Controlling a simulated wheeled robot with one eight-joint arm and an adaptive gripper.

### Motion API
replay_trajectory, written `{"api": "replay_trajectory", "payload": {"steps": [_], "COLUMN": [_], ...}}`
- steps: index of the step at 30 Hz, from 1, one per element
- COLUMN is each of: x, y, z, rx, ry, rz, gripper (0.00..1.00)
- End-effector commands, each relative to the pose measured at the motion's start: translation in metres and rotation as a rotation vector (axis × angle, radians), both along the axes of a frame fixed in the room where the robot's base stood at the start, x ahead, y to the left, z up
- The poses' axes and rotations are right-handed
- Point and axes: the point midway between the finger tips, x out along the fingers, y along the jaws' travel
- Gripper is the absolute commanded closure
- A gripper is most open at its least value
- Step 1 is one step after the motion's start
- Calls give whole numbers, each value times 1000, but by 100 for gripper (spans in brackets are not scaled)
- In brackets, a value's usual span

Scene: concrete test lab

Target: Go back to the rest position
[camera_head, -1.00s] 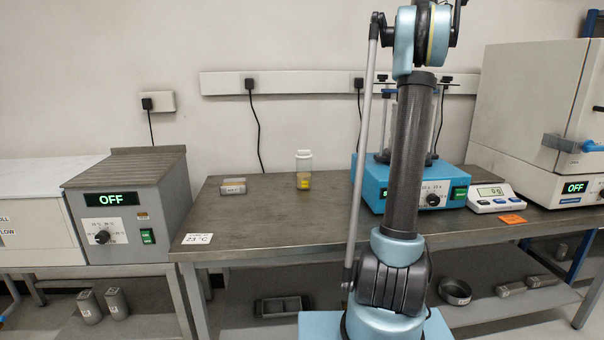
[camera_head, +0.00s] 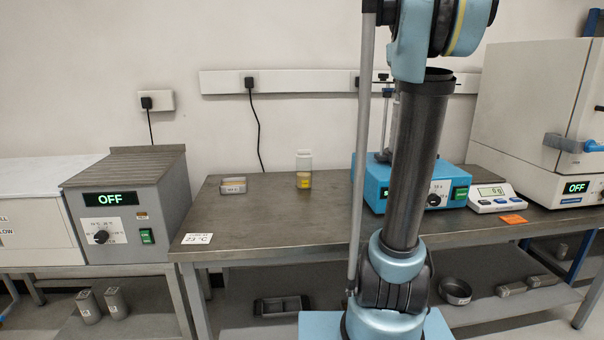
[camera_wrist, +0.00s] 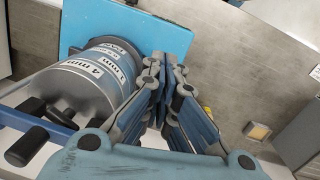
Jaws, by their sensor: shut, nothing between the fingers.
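My gripper (camera_wrist: 172,62) shows in the wrist view with its grey and blue fingers together and nothing between them. It is out of the picture in the head view, where my arm stands upright in front of the bench. In the wrist view, a metal cylinder with labels reading "4 mm" and "1 mm" (camera_wrist: 78,88) is to the left of the fingers, by a blue surface (camera_wrist: 110,20). I cannot tell how far the fingers are from it.
The bench (camera_head: 270,215) holds a yellow-filled jar (camera_head: 304,170), a small tin (camera_head: 233,185), a blue machine (camera_head: 455,185) partly behind my arm, and a scale (camera_head: 492,198). A grey box reading "OFF" (camera_head: 130,205) stands left, a white oven (camera_head: 530,110) right.

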Motion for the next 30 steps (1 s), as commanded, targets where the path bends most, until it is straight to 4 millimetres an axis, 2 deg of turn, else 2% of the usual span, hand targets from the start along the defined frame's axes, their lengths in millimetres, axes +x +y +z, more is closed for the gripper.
{"api": "replay_trajectory", "payload": {"steps": [3, 8, 14, 23, 30], "x": [-26, -58, -100, -166, -217], "y": [20, 42, 67, 98, 116], "z": [-32, -77, -139, -245, -335], "rx": [2, 11, 22, 51, 82], "ry": [-29, -68, -116, -185, -233], "rz": [-17, -44, -77, -131, -175], "gripper": [100, 100, 100, 100, 100]}}
